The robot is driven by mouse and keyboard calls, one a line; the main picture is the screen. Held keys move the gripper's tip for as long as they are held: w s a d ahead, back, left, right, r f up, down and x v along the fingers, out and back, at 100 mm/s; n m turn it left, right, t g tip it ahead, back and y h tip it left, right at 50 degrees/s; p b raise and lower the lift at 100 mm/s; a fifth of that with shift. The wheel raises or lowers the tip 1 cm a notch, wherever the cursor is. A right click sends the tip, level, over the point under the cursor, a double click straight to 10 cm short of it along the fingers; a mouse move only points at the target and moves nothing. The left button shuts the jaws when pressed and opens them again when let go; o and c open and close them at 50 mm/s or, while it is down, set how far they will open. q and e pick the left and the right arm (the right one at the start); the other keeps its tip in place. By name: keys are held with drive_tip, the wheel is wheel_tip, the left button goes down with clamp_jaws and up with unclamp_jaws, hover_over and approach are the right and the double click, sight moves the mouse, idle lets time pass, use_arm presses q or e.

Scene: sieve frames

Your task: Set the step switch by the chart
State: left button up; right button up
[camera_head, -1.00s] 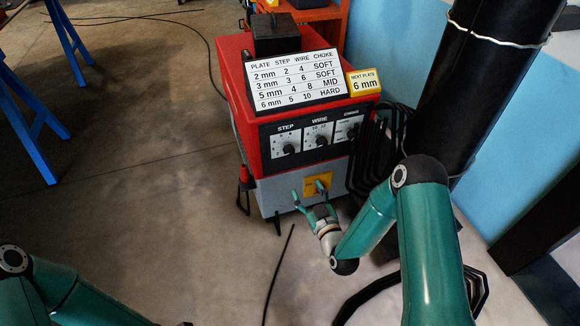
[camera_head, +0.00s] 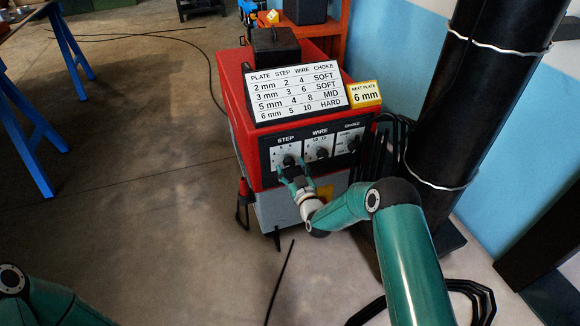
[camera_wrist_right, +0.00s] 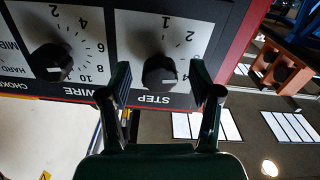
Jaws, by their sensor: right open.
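The red welding machine (camera_head: 236,110) carries a chart (camera_head: 299,87) with plate, step, wire and choke columns; its 6 mm row reads step 5, wire 10, HARD. A yellow sign (camera_head: 364,93) reads NEXT PLATE 6 mm. The step switch (camera_head: 289,160) is the left black knob on the front panel; it also shows in the right wrist view (camera_wrist_right: 160,71), upside down. Its exact setting is hard to read. My right gripper (camera_head: 295,174) is open in front of it, fingers on either side of the knob in the wrist view, contact unclear. My left gripper is out of view.
The wire knob (camera_head: 321,153) and choke knob (camera_head: 352,146) sit close to the right of the step switch. A thick black column (camera_head: 455,110) and coiled black cables stand right of the machine. Blue trestle legs (camera_head: 75,50) are far left. The floor between is mostly clear.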

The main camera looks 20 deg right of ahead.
drive_tip(key=shift+w, duration=0.9)
drive_tip(key=c, duration=1.2)
drive_tip(key=shift+o, duration=0.2)
